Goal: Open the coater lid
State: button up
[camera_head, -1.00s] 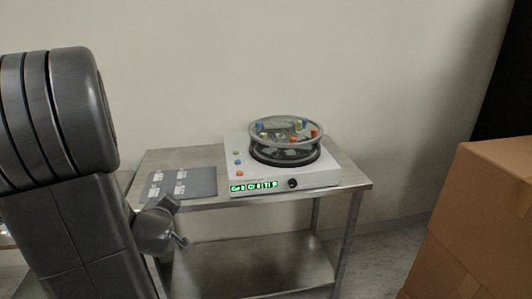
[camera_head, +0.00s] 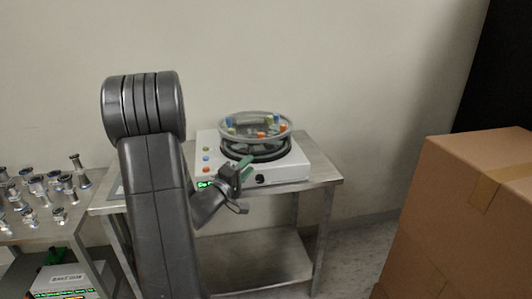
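The coater is a white box (camera_head: 298,172) on a metal table. Its round, clear lid (camera_head: 283,122), with coloured knobs around the rim, sits over the black ring on top. The lid looks slightly raised or tilted above the ring; I cannot tell whether it is latched. My gripper (camera_head: 243,188) is in front of the coater's front left, below the lid and apart from it. It partly covers the green display. Its fingers are small and seen from the side, so their opening is unclear.
The metal table (camera_head: 325,170) has a lower shelf. At left, another table (camera_head: 30,236) bears several metal fittings, with a white device (camera_head: 70,281) below. Cardboard boxes (camera_head: 470,200) stand at right. The floor between table and boxes is clear.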

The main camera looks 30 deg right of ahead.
aim_at(263, 152)
jog(key=x, duration=0.9)
grip_shut()
